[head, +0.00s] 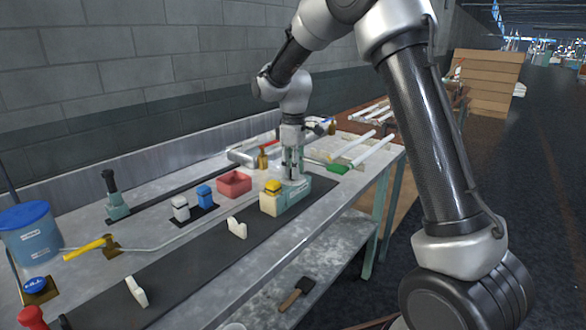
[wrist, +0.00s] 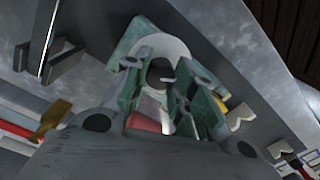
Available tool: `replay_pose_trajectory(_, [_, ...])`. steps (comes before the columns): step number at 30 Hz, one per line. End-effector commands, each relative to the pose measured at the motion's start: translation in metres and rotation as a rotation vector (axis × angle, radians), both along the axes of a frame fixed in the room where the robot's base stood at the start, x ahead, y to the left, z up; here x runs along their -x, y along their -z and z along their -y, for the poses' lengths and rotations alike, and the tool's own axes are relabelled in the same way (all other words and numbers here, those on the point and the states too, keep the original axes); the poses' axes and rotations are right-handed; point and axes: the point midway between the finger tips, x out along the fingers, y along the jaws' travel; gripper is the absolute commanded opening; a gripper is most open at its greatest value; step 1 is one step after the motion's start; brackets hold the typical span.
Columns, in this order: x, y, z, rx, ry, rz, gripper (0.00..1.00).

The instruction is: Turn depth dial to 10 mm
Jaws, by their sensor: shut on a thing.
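The depth dial shows in the wrist view as a dark knob (wrist: 160,72) in front of a pale round disc (wrist: 162,46) on a teal housing. My gripper (wrist: 160,84) has its two teal fingers on either side of the knob, shut on it. In the head view my gripper (head: 292,174) points down onto the teal block (head: 297,193) near the right part of the bench. The fingers and arm hide most of the dial there. The scale marks and the dial's setting cannot be read in either view.
A yellow-topped cream block (head: 270,201) stands against the teal block's left. A red bin (head: 234,183), a blue-topped bottle (head: 204,195) and a white-topped one (head: 181,208) stand further left. White tubes (head: 352,146) lie at right.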

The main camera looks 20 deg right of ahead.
Motion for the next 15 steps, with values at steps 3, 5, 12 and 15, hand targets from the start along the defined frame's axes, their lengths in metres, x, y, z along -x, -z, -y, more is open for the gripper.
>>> replay_pose_trajectory(3, [-0.0002,-0.0003,0.0001,0.001,0.003,0.001,0.02])
replay_pose_trajectory(5, [-0.0002,-0.0003,0.0001,0.0,0.009,0.001,0.02])
replay_pose_trajectory(12, [-0.0002,-0.0005,0.0003,0.0,0.093,0.001,0.02])
replay_pose_trajectory(15, [-0.0002,-0.0005,0.0003,0.0,0.16,0.001,0.02])
